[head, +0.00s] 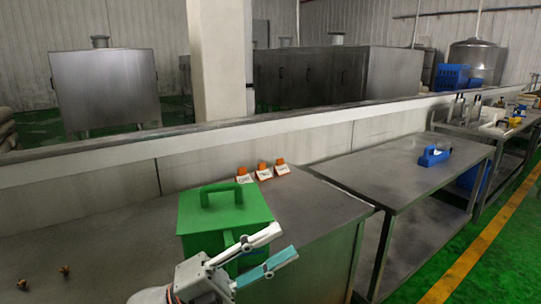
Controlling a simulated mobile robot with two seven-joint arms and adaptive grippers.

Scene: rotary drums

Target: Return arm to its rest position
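My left gripper (287,243) is at the bottom centre of the head view, with one white finger and one teal finger. The fingers point right and stand apart, with nothing visible between them. The gripper is in front of a green box (222,215) with a handle on its lid, and covers part of its front. I cannot tell whether they touch. The box sits on a grey metal table (115,245). My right gripper is not in view.
Several small orange-and-white labelled blocks (264,172) stand behind the box. Two small brown pieces (64,270) lie on the table at left. A second metal table (400,168) to the right holds a blue object (432,156). A low wall (110,190) runs behind the tables.

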